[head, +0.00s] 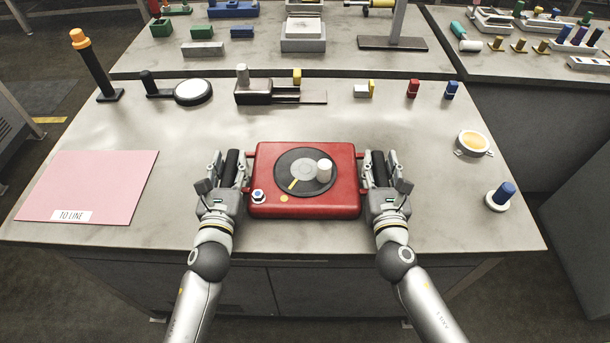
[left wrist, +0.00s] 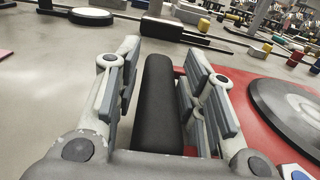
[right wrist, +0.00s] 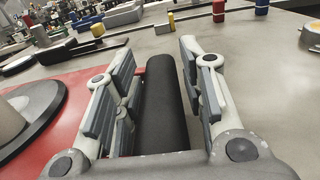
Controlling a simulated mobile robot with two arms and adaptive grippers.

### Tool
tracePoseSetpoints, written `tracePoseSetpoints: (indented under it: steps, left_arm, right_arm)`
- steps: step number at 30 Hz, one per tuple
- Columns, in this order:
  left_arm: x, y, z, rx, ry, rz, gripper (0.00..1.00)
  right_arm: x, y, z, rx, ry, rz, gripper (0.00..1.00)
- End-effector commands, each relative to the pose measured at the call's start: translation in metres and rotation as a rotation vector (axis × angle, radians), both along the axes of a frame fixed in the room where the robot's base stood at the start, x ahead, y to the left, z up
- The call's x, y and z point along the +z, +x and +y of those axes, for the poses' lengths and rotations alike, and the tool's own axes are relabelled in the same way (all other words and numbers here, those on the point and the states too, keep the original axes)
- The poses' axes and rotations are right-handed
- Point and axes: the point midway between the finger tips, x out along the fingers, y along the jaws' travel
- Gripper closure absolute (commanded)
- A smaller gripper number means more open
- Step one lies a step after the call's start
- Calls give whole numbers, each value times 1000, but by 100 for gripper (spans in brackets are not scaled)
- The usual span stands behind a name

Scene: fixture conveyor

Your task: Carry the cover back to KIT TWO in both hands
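A red box-shaped piece, which I take for the cover (head: 262,180), lies flat at the middle of the near table. It has a dark round dial with a pale knob on top and a black bar handle on each side. My left gripper (head: 226,170) is open around the left handle (left wrist: 158,100), one finger on each side. My right gripper (head: 384,170) is open around the right handle (right wrist: 164,110) in the same way. Gaps show between handles and fingers. No label reading KIT TWO is readable in any view.
A pink sheet marked TO LINE (head: 95,185) lies at the left. A black post with an orange top (head: 95,65), a round pad (head: 193,92) and small blocks stand along the back. A yellow-topped disc (head: 473,143) and a blue knob (head: 502,194) stand at the right.

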Motion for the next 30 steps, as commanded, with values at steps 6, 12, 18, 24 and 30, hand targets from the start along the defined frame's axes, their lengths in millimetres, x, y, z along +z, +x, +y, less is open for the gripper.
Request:
tracePoseSetpoints:
  steps: [6, 12, 18, 24, 30]
  left_arm:
    - [0, 1, 0, 0, 1, 0, 62]
    - [0, 0, 0, 0, 1, 0, 82]
    - [0, 0, 0, 0, 0, -1, 100]
    - [0, 0, 0, 0, 0, -1, 100]
    - [3, 0, 0, 0, 0, -3, 100]
  right_arm:
    - [0, 0, 0, 0, 0, 0, 62]
    - [0, 0, 0, 0, 0, 0, 82]
    - [0, 0, 0, 0, -1, 0, 100]
    - [0, 0, 0, 0, -1, 0, 100]
    - [2, 0, 0, 0, -1, -2, 100]
